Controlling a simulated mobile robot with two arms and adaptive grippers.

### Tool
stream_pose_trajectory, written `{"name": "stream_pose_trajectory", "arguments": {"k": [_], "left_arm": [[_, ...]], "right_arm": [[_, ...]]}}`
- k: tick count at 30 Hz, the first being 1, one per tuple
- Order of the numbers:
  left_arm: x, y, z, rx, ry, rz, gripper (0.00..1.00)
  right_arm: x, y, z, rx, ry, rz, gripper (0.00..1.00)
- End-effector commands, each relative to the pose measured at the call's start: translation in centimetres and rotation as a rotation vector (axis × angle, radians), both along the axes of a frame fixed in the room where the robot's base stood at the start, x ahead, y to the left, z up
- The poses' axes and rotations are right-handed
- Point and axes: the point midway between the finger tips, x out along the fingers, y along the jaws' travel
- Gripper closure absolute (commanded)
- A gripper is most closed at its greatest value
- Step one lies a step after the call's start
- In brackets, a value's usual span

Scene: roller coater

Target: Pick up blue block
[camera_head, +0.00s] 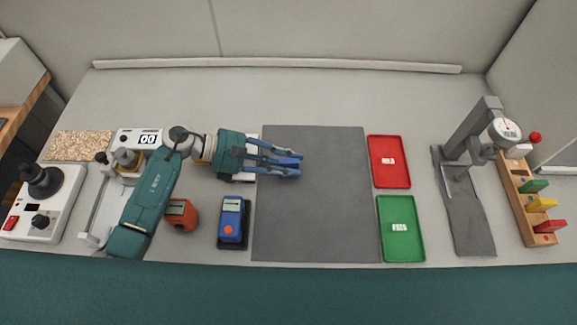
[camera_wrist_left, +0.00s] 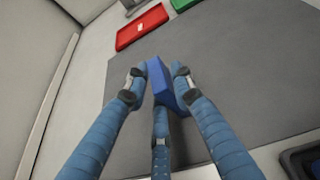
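The blue block (camera_head: 289,162) is over the left part of the grey mat (camera_head: 320,220) in the head view. My left gripper (camera_head: 298,164) reaches in from the left, with its blue fingers on either side of the block. In the left wrist view the block (camera_wrist_left: 160,80) sits between the fingertips of the gripper (camera_wrist_left: 161,80), which appear to touch its sides, and a third finger lies under its near end. I cannot tell whether the block rests on the mat or is slightly above it. My right gripper is out of view.
A red tray (camera_head: 389,182) and a green tray (camera_head: 401,249) lie right of the mat. A blue meter (camera_head: 231,219) and an orange device (camera_head: 181,214) stand left of it. A dial gauge stand (camera_head: 468,200) and a rack with coloured blocks (camera_head: 524,208) are at the far right.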

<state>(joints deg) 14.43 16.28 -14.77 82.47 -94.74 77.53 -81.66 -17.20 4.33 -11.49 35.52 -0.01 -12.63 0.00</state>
Motion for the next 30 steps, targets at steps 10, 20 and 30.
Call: {"name": "stream_pose_trajectory", "arguments": {"k": [10, 20, 30], "left_arm": [[0.0, 0.0, 0.1, -0.001, 0.000, 0.000, 1.00], [0.1, 0.1, 2.2, 0.001, -0.007, -0.002, 1.00], [0.0, 0.1, 11.6, 0.004, -0.013, -0.003, 1.00]], "right_arm": [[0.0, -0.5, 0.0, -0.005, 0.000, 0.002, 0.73], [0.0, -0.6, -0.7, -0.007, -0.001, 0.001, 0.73], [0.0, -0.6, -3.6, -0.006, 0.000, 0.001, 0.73]]}}
